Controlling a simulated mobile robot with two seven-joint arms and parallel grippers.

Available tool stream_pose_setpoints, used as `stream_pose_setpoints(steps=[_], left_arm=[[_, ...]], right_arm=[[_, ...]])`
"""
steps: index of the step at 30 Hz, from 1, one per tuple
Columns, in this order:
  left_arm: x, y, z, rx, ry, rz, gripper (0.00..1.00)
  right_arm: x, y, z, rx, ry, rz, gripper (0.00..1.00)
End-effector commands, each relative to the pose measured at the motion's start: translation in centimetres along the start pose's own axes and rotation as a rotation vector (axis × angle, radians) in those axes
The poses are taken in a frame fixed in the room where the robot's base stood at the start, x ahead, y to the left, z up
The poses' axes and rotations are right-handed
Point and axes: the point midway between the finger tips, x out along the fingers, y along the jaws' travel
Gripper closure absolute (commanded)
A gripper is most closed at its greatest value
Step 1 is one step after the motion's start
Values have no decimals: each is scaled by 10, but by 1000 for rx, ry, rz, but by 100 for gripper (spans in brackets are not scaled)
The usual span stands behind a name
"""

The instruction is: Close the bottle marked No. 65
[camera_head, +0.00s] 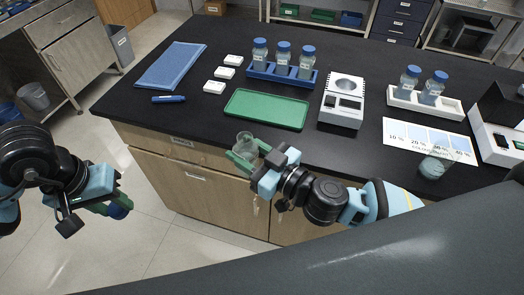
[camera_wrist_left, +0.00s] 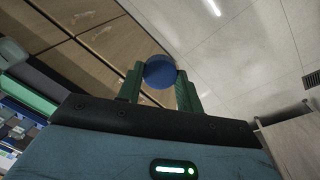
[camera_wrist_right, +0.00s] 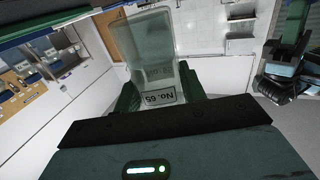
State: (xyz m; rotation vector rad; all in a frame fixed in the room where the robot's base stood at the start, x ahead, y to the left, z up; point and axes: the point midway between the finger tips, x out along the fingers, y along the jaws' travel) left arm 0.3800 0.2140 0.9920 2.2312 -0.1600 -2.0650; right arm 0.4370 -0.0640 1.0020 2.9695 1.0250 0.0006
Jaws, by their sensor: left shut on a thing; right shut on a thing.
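The clear bottle (camera_head: 244,142) marked No. 65 is in my right gripper (camera_head: 250,155), in front of the bench edge. It shows no cap in the head view. In the right wrist view, the bottle (camera_wrist_right: 152,62) stands between the green fingers and its label reads No. 65, upside down in that picture. My left gripper (camera_head: 112,204) is shut on a blue cap (camera_head: 119,208), low and left of the bench, well apart from the bottle. The cap (camera_wrist_left: 160,72) also shows between the fingertips in the left wrist view.
The black bench holds a green tray (camera_head: 266,110), a blue rack (camera_head: 281,75) with several blue-capped bottles, a white rack (camera_head: 425,104) with two bottles, a white instrument (camera_head: 342,105), a blue cloth (camera_head: 172,66) and a beaker (camera_head: 434,164). Air between my grippers is clear.

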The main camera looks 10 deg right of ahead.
Motion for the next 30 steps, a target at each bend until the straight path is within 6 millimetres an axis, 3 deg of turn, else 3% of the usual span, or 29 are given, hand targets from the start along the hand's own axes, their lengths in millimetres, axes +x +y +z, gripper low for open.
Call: stream_pose_setpoints(steps=[20, 26, 30], left_arm=[[-2, 8, -6, 6, 0, -1, 85], [-9, 46, -31, 31, -12, -19, 85], [-20, 87, -52, 61, -25, -38, 85]], right_arm=[[7, -5, -1, 1, -1, -36, 100], [7, -4, -1, 0, 0, -36, 100], [7, -4, -1, 0, 0, -36, 100]])
